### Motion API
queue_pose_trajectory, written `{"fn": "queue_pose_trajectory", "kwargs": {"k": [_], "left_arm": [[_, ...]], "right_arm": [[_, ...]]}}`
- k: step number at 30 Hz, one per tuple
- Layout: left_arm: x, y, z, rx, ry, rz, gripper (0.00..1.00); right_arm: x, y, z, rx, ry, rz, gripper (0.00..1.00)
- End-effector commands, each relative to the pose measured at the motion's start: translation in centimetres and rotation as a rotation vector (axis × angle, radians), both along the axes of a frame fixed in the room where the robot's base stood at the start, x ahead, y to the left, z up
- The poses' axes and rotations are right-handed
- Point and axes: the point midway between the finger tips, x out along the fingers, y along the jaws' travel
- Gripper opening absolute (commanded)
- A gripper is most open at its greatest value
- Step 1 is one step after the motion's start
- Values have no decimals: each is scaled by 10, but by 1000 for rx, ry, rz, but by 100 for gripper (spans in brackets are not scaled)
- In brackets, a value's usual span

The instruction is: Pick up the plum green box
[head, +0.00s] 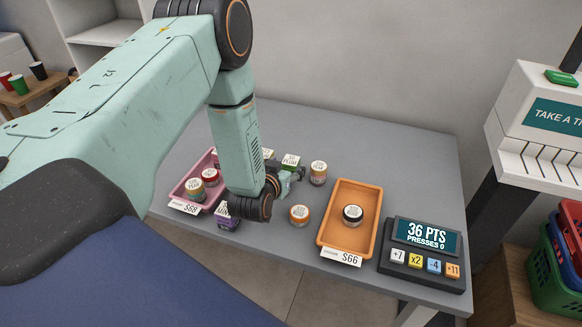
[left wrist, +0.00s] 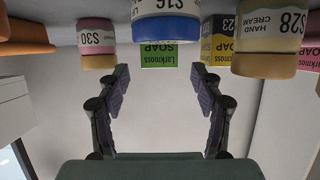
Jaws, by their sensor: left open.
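The plum green box (head: 291,161) stands on the grey counter, with a pale top face lettered PLUM. In the head view my left gripper (head: 287,181) is just in front of it and partly hides it. In the left wrist view, which is upside down, a green soap box (left wrist: 158,58) shows beyond and between the open fingers of my left gripper (left wrist: 160,82). A jar with a blue band (left wrist: 166,28) covers part of that box there. My right gripper is not in view.
A jar (head: 318,172) stands right of the green box. A pink tray (head: 178,196) with jars is left; an orange tray (head: 333,232) and a keypad display (head: 425,240) are right.

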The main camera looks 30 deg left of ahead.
Motion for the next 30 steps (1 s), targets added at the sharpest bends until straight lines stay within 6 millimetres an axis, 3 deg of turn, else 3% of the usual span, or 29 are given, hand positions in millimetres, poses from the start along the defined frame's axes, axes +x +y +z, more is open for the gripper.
{"fn": "queue_pose_trajectory", "kwargs": {"k": [8,17,30], "left_arm": [[32,8,-14,1,-2,0,66],[38,9,-15,-1,-1,0,66],[37,10,-15,-1,0,0,30]], "right_arm": [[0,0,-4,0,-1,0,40],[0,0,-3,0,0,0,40],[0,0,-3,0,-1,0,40]]}}
